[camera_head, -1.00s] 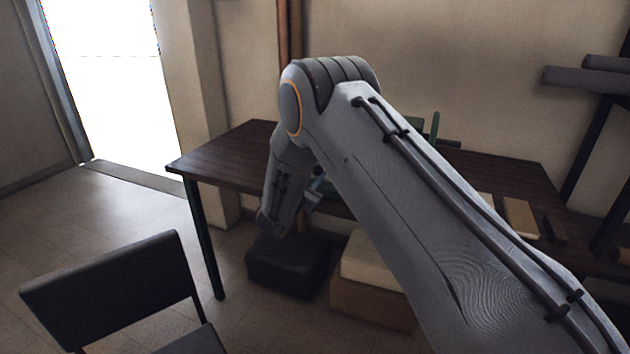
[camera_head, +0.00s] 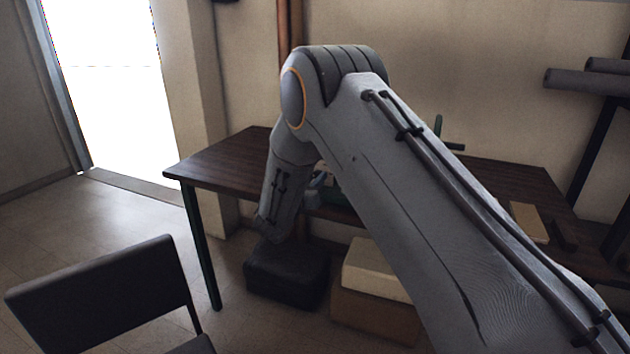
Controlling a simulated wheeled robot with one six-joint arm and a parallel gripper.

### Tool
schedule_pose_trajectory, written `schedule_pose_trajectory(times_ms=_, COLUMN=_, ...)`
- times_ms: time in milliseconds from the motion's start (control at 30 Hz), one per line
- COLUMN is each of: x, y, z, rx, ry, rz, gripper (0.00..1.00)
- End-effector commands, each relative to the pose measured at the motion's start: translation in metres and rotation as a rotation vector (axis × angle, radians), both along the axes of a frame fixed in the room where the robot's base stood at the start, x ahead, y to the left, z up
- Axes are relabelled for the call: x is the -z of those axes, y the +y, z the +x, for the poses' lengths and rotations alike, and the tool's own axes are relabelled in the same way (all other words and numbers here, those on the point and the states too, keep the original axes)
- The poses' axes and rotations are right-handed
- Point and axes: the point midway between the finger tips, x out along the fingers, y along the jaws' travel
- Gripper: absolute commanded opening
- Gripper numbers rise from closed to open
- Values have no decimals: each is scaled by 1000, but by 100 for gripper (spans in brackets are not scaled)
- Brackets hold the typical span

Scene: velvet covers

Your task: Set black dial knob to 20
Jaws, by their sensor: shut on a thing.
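The black dial knob cannot be seen; my own arm blocks much of the table. My arm (camera_head: 420,190) reaches from the lower right to an elbow near the middle, and its far part bends down at the table's front edge. A small bluish-grey part shows just right of that lower link, partly covered. My gripper's fingers are hidden behind the arm, so their hold cannot be seen.
The dark wooden table (camera_head: 222,163) spans the middle. Under it are a black box (camera_head: 286,274) and a pale box (camera_head: 374,268) on a brown one. A dark chair (camera_head: 95,290) stands at the front left. A tan block (camera_head: 529,222) lies at the table's right.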

Motion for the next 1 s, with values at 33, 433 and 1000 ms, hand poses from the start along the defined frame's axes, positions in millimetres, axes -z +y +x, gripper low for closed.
schedule_pose_trajectory(times_ms=33, x=0, y=0, z=0, rx=-1, ry=2, rz=-4, gripper=2)
schedule_pose_trajectory(times_ms=433, x=0, y=0, z=0, rx=-1, ry=3, rz=-7, gripper=31)
schedule_pose_trajectory(times_ms=1000, x=1, y=9, z=-19, rx=-2, ry=2, rz=-6, gripper=43)
